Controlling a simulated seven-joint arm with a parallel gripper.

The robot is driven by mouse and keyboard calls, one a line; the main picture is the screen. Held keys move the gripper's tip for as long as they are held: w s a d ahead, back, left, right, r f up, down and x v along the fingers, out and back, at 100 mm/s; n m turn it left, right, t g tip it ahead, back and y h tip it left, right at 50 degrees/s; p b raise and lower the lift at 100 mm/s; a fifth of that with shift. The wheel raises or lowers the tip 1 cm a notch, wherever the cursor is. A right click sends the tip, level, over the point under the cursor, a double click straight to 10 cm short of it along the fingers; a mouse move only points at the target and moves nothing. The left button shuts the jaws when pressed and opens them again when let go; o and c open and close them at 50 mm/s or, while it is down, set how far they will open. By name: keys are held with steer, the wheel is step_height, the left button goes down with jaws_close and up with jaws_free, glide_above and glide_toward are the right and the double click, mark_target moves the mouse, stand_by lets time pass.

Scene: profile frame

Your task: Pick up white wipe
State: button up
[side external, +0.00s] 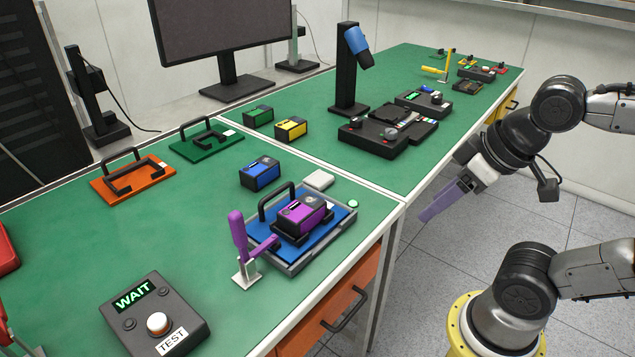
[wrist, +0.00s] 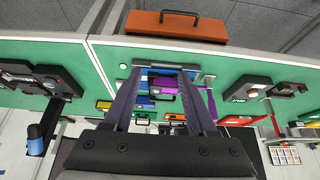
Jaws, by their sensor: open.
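A small white pad (side external: 319,180), which looks like the white wipe, lies flat on the green bench top, just behind the grey tray (side external: 345,221) and right of the blue block. It touches nothing that I can make out. My gripper (side external: 430,212) is in the air off the front edge of the bench, to the right of the pad and apart from it. In the wrist view my gripper (wrist: 160,75) has its two purple fingers spread with nothing held between them. I cannot make out the wipe clearly in the wrist view.
The tray holds a blue plate with a black handle and a purple block (side external: 304,214). A purple lever clamp (side external: 241,250) stands at its left. Blue (side external: 261,174), yellow (side external: 291,129) and green (side external: 258,115) blocks sit behind. A WAIT/TEST box (side external: 152,312) is front left. The bench's left part has free room.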

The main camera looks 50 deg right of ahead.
steer(key=shift+o, duration=0.3)
steer(key=o, duration=0.6)
